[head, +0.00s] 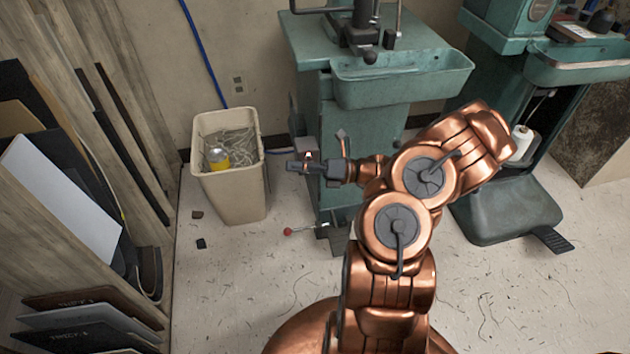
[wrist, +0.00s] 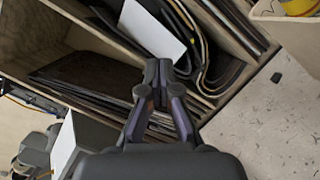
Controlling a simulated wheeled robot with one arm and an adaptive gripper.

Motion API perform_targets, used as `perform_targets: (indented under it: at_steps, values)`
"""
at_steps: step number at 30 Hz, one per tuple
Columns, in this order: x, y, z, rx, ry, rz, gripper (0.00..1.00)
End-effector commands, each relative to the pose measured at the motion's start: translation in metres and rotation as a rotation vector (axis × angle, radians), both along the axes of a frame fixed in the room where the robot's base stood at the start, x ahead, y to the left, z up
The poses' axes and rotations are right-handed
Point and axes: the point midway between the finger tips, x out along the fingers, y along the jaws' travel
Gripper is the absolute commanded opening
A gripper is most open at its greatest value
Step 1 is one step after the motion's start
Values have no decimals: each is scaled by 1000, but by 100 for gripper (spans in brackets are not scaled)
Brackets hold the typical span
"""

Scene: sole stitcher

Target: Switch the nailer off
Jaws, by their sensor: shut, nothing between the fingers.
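A teal machine (head: 367,133) with a tray stands at the middle back in the head view; which machine is the nailer is not labelled. A small grey box (head: 305,147) with a spot of red is on its left side, partly hidden by my gripper. My gripper (head: 291,167) points left in front of that side, between the machine and the bin. In the wrist view my gripper (wrist: 158,68) is shut and empty. No switch shows in the wrist view.
A beige bin (head: 236,190) with scraps and a yellow can stands left of my gripper. A red-knobbed lever (head: 288,231) sticks out low. A wooden rack (head: 60,190) of sheets lines the left; it fills much of the wrist view (wrist: 215,95). Another teal machine (head: 505,210) stands right.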

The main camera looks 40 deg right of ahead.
Motion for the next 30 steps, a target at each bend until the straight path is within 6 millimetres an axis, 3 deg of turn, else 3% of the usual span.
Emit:
perform_targets:
  at_steps: [1,6,12,18,30]
  values:
    - [-2,-20,-33,58,49,-65,0]
    - [-14,-78,-103,240,189,-253,0]
    - [-36,-125,-162,390,295,-408,0]
    - [-46,-140,-182,449,331,-464,0]
    - [-44,-140,-181,450,332,-464,0]
